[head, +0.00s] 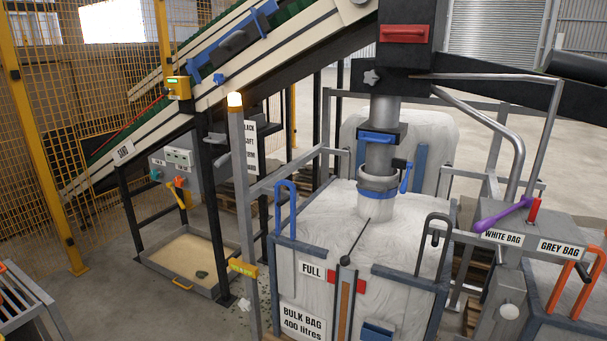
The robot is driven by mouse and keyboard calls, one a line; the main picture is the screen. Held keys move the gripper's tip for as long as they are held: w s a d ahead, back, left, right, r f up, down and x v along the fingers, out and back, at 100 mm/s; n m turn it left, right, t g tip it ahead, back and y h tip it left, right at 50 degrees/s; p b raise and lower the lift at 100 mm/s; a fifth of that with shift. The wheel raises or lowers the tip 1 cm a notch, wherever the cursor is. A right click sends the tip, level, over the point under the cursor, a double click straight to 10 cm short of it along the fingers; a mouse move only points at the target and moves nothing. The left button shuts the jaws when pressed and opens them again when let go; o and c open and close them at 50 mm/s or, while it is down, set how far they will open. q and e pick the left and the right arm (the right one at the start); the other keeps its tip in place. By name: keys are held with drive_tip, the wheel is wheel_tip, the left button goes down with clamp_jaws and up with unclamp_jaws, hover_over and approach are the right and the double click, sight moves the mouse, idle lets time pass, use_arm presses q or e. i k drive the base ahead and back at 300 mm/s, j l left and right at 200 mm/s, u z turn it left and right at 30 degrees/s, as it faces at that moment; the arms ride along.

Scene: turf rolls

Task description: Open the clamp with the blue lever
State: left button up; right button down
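The clamp (376,190) is a blue and grey band around the grey discharge pipe (379,157), over the neck of the white bulk bag (325,222). Its blue lever (406,177) sits on the right side of the band and stands roughly upright, tilted slightly. The band appears closed around the pipe; the back of it is hidden. Neither of my grippers shows in the head view, and nothing touches the lever.
A blue-handled slide (376,138) crosses the pipe above the clamp. A black pointer (354,243) rises in front of the bag near a FULL sign (311,270). A post with a lit lamp (235,100) stands left. A purple lever (503,215) and bent metal tubes (499,135) stand right.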

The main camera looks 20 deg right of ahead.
sight(405, 181)
drive_tip(key=i+u, duration=0.3)
drive_tip(key=i, duration=1.3)
drive_tip(key=i+z, duration=0.3)
drive_tip(key=z, duration=0.15)
drive_tip(key=i+j+z, duration=0.25)
drive_tip(key=z, duration=0.2)
drive_tip(key=i+j+z, duration=0.25)
drive_tip(key=z, duration=0.2)
drive_tip(key=i+j+z, duration=0.2)
drive_tip(key=z, duration=0.2)
drive_tip(key=i+j+z, duration=0.25)
drive_tip(key=z, duration=0.15)
